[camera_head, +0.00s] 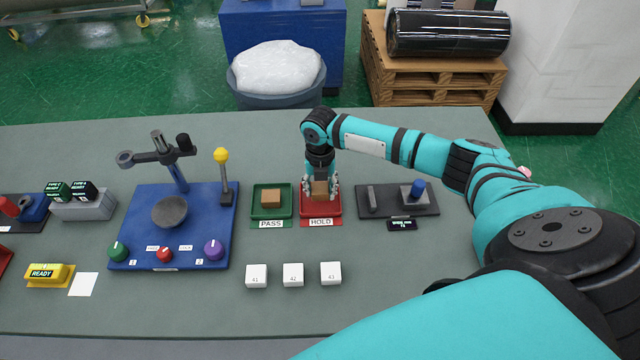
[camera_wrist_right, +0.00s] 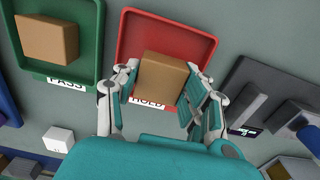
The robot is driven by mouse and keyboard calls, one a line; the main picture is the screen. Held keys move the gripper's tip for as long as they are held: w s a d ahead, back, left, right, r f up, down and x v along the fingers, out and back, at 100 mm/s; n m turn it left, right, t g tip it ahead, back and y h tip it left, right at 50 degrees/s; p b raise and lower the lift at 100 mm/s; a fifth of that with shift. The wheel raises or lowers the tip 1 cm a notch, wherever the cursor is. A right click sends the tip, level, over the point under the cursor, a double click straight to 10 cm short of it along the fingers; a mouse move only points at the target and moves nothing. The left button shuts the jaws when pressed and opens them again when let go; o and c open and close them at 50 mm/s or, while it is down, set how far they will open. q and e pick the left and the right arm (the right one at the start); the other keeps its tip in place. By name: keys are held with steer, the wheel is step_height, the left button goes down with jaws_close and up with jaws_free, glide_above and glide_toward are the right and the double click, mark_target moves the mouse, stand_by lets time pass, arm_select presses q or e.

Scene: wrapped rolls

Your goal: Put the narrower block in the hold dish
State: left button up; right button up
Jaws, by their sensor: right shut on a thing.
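A brown block (camera_head: 320,190) is between the fingers of my right gripper (camera_head: 321,188), over the red HOLD dish (camera_head: 321,211). In the right wrist view, my right gripper (camera_wrist_right: 160,95) is shut on this block (camera_wrist_right: 163,78), and the red dish (camera_wrist_right: 165,32) lies behind it. I cannot tell if the block touches the dish floor. A second brown block (camera_head: 271,197) rests in the green PASS dish (camera_head: 272,214); it also shows in the right wrist view (camera_wrist_right: 47,38). My left gripper is not in view.
A blue fixture board (camera_head: 150,200) with knobs and a yellow-topped lever stands left of the dishes. A dark panel with a blue knob (camera_head: 418,188) is right of the HOLD dish. Several white numbered blocks (camera_head: 293,275) lie in front. The table between them is clear.

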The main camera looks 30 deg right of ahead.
steer(key=shift+f+b, duration=0.65)
steer(key=shift+f, duration=0.55)
steer(key=o, duration=1.2)
step_height(320, 180, up, 12)
steer(key=shift+r, duration=0.1)
